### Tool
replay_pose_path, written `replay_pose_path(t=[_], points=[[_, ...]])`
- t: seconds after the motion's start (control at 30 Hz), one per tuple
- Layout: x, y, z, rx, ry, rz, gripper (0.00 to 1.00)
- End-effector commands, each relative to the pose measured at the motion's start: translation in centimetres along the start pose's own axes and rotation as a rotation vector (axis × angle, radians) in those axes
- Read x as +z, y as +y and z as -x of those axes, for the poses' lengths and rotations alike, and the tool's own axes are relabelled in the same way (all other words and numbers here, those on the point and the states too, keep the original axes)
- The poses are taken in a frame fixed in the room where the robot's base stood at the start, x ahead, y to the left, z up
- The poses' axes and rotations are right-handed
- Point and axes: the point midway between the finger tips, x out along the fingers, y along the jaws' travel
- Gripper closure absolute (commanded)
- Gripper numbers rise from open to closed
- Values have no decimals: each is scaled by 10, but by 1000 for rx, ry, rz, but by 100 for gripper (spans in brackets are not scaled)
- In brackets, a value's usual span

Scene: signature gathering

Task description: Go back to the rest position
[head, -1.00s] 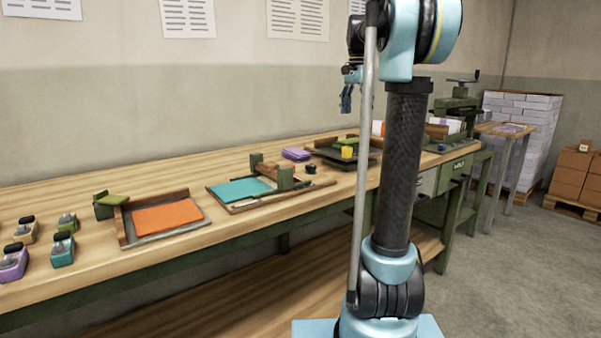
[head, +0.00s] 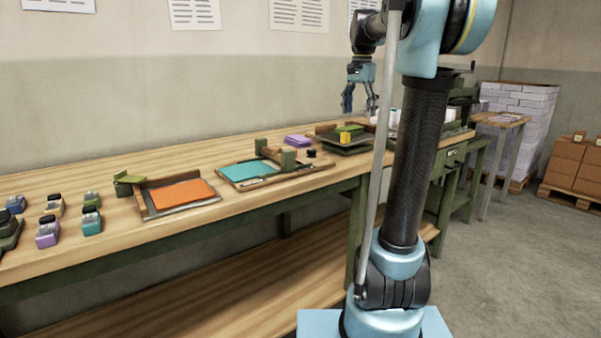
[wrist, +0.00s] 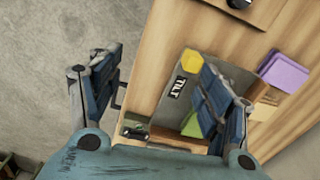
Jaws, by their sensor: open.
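My gripper (head: 360,99) hangs in the air above the far part of the workbench (head: 110,230), its fingers pointing down. In the wrist view my gripper (wrist: 160,95) has its two blue fingers wide apart with nothing between them. Below it in that view is a dark tray (wrist: 185,62) marked "TILT", with a yellow piece (wrist: 206,67) on it. A purple stack (wrist: 284,73) lies beside the tray. Part of the tray is hidden behind the right finger.
Trays with an orange sheet (head: 180,194) and a teal sheet (head: 247,170) lie on the bench. Several small stampers (head: 47,232) stand at the left. A side table (head: 497,121), pale stacks (head: 521,105) and brown boxes (head: 571,163) are at the right. Floor between is clear.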

Motion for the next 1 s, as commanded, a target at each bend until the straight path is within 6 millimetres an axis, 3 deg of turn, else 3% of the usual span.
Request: replay_pose_path(t=[0.27,0.47,0.77,1.0], points=[[42,41,-34,-18,20,129,29],[81,80,-77,-33,43,264,29],[138,138,-153,-52,83,466,29],[182,181,-225,-62,117,630,29]])
